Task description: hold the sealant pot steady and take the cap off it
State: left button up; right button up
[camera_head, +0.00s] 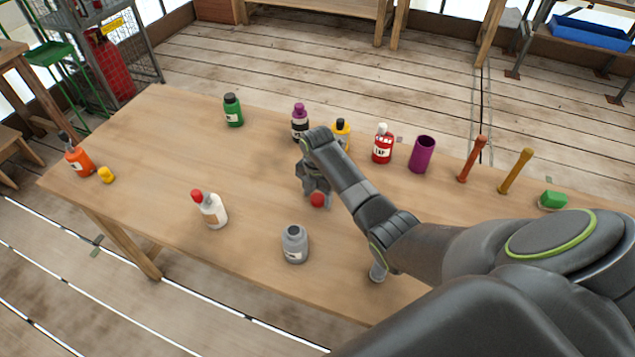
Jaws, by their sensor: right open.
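A grey pot (294,246) with a pale label stands upright near the front edge of the table; its top looks open, with no cap on it. It may be the sealant pot, but I cannot read the label. A red cap (317,200) is just behind and to the right of the pot, apart from it. My right gripper (316,187) points down over the red cap, with its jaws open. I cannot tell whether the fingers touch the cap. My left gripper is not in view.
A white bottle with a red cap (211,209) stands left of the pot. A green bottle (233,110), purple-capped bottle (299,122), yellow bottle (341,133), red bottle (382,146) and purple cup (422,154) stand along the back. An orange bottle (79,160) is far left. The table's middle left (165,150) is clear.

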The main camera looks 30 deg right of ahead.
aim_at(317, 198)
notch_tip(317, 198, up, 12)
jog(key=shift+f+b, duration=0.15)
jog(key=shift+b, duration=0.15)
jog(key=shift+f, duration=0.1)
